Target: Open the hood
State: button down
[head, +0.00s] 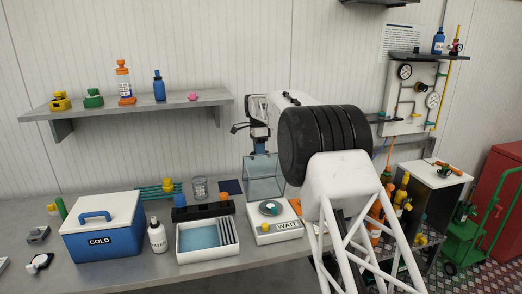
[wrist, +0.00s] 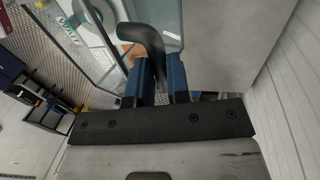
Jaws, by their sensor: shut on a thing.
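I cannot tell exactly how far the hood is raised or tilted. My gripper (head: 260,148) is at the hood's top edge, with its blue fingers pointing down. In the wrist view my gripper (wrist: 158,68) is shut on the dark curved handle (wrist: 140,36) of the hood. The clear panel of the hood (wrist: 118,78) shows beside it.
A blue cooler (head: 103,230) marked COLD, a white bottle (head: 158,236) and a white tray (head: 180,247) stand left of the device. A wall shelf (head: 130,108) with bottles is above left.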

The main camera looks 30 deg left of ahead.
jog(key=shift+w+a+f, duration=0.55)
jog(key=shift+w+a, duration=0.2)
jog(key=c, duration=1.2)
grip_release()
jog(key=shift+o, duration=0.2)
notch_tip(320, 180, up, 8)
jog(key=w+a, duration=0.1)
jog(key=shift+f, duration=0.25)
